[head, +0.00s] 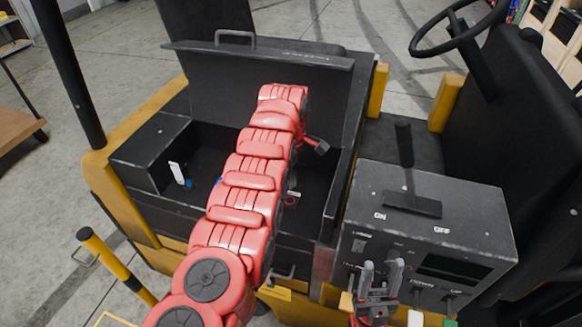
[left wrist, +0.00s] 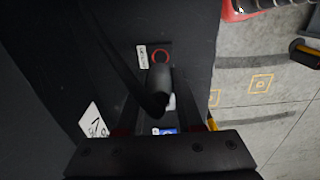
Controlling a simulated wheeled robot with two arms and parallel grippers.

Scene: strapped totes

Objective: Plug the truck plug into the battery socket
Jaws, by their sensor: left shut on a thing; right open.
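The truck plug (left wrist: 158,88) is a dark, rounded piece with a thick black cable running to the upper left in the left wrist view. My left gripper (left wrist: 161,76) is shut on it. A red ring, seemingly the battery socket (left wrist: 160,56), shows just beyond the plug with a small white label beside it. The plug looks apart from the ring, but the gap is unclear. In the head view my left arm reaches into the open compartment and hides the plug and fingers; a small red-and-white mark (head: 292,198) shows beside the arm. My right gripper (head: 382,271) is open and empty before the control box.
The raised lid (head: 262,75) stands behind the compartment (head: 165,215). A white tag (head: 176,172) and a small blue piece (head: 188,183) are inside at left. The control box (head: 430,225) with a lever stands at right. A yellow-and-black post (head: 115,262) is at lower left.

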